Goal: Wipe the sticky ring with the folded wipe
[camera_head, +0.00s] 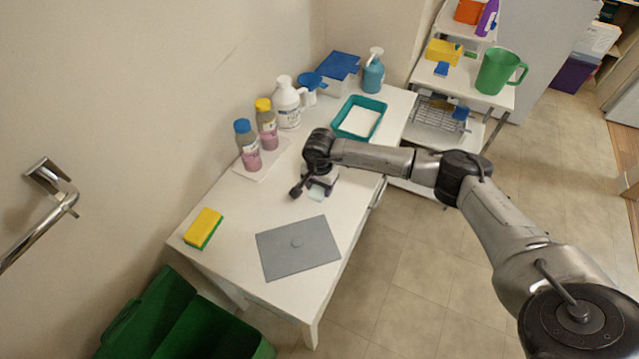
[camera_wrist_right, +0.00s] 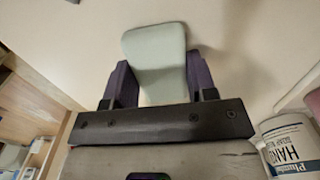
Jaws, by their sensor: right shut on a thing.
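The folded wipe (camera_wrist_right: 155,55) is a pale green, rounded pad. My right gripper (camera_wrist_right: 160,88) is shut on it, with a dark finger on each side. In the head view the right gripper (camera_head: 320,185) is over the white table, and a small part of the wipe (camera_head: 316,194) shows beneath it. A grey mat (camera_head: 275,262) lies flat in front of the gripper, apart from the wipe. A faint round mark (camera_head: 297,243), which looks like the sticky ring, is near the mat's middle. My left gripper is not in view.
A yellow and green sponge (camera_head: 203,228) is at the table's left end. Two pink-filled bottles (camera_head: 248,150), a white jug (camera_head: 287,105) and a teal tray (camera_head: 342,127) stand behind the gripper. A green bin (camera_head: 160,310) is below left. The table between gripper and mat is clear.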

